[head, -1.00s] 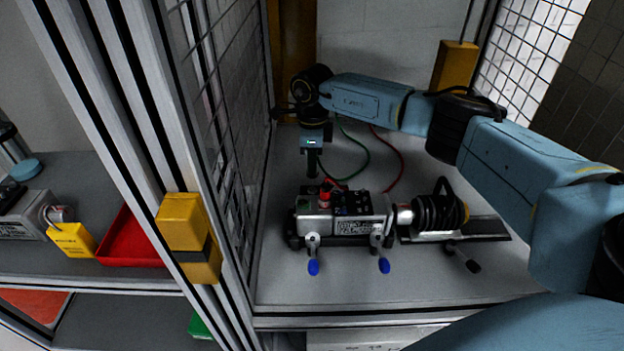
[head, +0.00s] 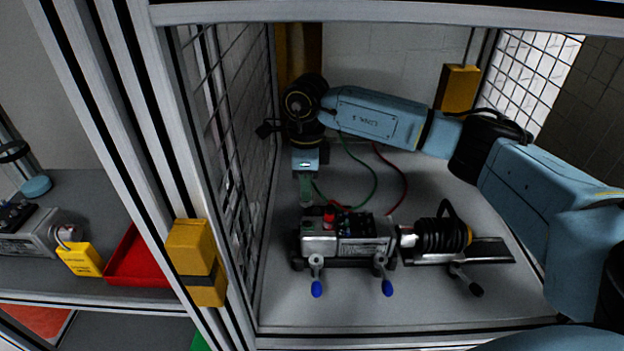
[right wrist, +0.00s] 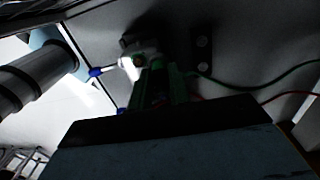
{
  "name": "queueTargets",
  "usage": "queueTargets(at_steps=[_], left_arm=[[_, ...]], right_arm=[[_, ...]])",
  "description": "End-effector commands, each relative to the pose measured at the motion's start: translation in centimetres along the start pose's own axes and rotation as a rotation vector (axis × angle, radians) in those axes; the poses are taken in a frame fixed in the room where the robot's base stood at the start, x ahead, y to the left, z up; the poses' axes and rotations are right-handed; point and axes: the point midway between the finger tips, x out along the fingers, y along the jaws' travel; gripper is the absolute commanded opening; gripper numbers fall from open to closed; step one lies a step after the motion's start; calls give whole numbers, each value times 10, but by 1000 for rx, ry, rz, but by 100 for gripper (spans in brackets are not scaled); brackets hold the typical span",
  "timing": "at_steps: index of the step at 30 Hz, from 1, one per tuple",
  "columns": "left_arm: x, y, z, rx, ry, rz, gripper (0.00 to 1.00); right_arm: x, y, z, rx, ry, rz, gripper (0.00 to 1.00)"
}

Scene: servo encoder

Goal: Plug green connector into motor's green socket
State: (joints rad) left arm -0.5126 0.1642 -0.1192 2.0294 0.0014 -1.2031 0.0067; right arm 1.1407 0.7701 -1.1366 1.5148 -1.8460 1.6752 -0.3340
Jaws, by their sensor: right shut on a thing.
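The motor (head: 345,240) is a silver and black unit lying on the cabinet floor. A small green patch, perhaps its socket (head: 307,229), shows at its left end, and a red plug (head: 329,216) sits on top. My right gripper (head: 305,200) points down just above and behind the motor's left end. It is shut on the green connector, which is hardly distinguishable between the fingers in the head view. In the right wrist view a dark green shape (right wrist: 172,85) shows between the fingers, with a pale metal part beyond it. The connector's tip and any contact are unclear. My left gripper is not in view.
A green cable (head: 375,180) and a red cable (head: 405,185) loop behind the motor. Two blue-tipped clamps (head: 317,288) stand in front of it. A mesh wall (head: 225,150) is close on the left. The front floor is clear.

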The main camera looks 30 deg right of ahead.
Motion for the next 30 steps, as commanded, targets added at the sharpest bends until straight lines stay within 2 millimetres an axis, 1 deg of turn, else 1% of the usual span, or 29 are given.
queueTargets(at_steps=[1,3,6,9,12,15,20,30], left_arm=[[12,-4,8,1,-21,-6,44],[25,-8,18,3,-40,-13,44],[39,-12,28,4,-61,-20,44],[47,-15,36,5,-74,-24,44],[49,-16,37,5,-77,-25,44],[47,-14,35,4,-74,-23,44],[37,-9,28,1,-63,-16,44],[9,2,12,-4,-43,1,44]], right_arm=[[-6,10,0,-9,0,-2,0],[-13,21,-1,-14,4,-3,0],[-20,32,-2,-19,7,-7,0],[-23,39,-3,-22,10,-10,0],[-24,42,-3,-23,11,-11,0],[-21,42,-4,-23,11,-12,0],[-13,42,-4,-23,11,-11,0],[5,41,-4,-23,11,-12,0]])
